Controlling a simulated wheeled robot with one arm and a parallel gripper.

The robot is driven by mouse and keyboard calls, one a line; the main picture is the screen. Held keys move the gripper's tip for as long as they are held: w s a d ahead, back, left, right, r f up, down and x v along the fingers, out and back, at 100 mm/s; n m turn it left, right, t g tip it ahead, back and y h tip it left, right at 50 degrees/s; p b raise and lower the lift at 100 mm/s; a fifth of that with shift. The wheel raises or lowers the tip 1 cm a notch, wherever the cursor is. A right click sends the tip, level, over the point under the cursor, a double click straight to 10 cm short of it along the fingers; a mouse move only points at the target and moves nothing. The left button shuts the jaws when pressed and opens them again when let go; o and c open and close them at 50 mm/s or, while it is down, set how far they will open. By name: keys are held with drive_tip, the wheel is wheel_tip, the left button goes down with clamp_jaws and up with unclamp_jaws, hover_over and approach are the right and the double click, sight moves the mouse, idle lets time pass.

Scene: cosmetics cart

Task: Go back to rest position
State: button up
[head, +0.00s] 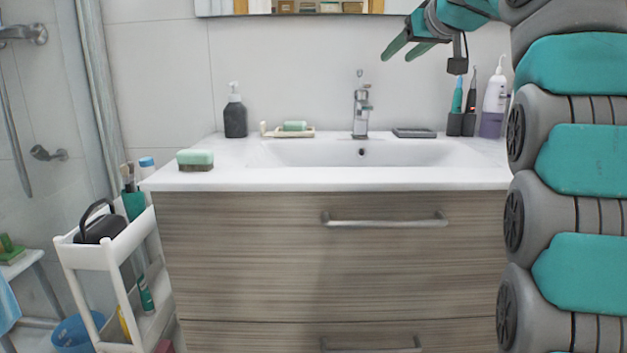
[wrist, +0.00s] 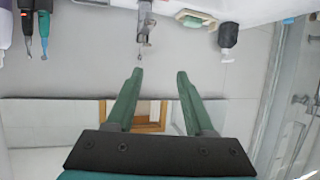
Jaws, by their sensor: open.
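My gripper (head: 403,51) is open and empty in the upper right of the head view, raised in front of the wall above the sink counter. In the wrist view my gripper (wrist: 158,82) shows two green fingers spread apart with nothing between them. That view appears upside down, with the counter along its top edge. My arm comes in from the right side of the head view.
A white cart (head: 90,255) stands at left. The wall around my gripper looks clear.

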drive_tip(key=s+a+f+m+g+h, duration=0.15)
drive_tip(key=s+f+g, duration=0.4)
drive_tip(key=f, duration=0.75)
drive_tip(key=s+a+f+m+g, duration=0.1)
drive_tip(key=s+f+m+g, duration=0.1)
drive_tip(key=s+f, duration=0.85)
drive_tip(key=s+f+g+h, duration=0.2)
drive_tip(key=s+f+g, duration=0.5)
drive_tip(key=s+f, duration=2.1)
drive_tip(key=s, duration=0.3)
drive_tip(key=shift+f, duration=0.4)
drive_tip(key=shift+d+n+g, duration=0.15)
drive_tip(key=shift+n+g, duration=0.1)
